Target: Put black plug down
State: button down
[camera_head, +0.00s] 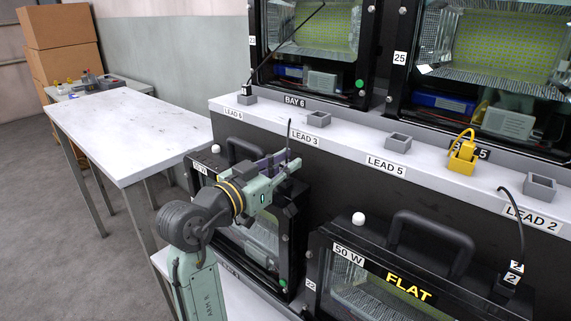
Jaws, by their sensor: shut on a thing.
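My gripper (287,163) is at the front of the grey ledge, left of centre, below the LEAD 3 label. It is shut on the black plug, whose body is mostly hidden by the fingers. A short black cable (289,128) stands up from between the fingertips. The empty grey holder (319,119) behind LEAD 3 is up and to the right of my gripper. Another black plug (248,88) stands in the holder at the ledge's left end, its cable running up to the right.
Holders at LEAD 5 (398,143) and LEAD 2 (540,187) are empty. Floodlight housings with black handles (432,228) stand below the ledge. A white table (130,130) at left is largely clear.

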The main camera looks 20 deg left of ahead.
jog(key=c, duration=1.6)
grip_release()
jog(key=shift+f, duration=0.1)
jog(key=shift+o, duration=0.2)
jog(key=shift+r+p, duration=0.9)
jog(key=b+v, duration=0.3)
jog(key=v, duration=0.9)
jog(key=shift+f, duration=0.2)
jog(key=shift+s, duration=0.1)
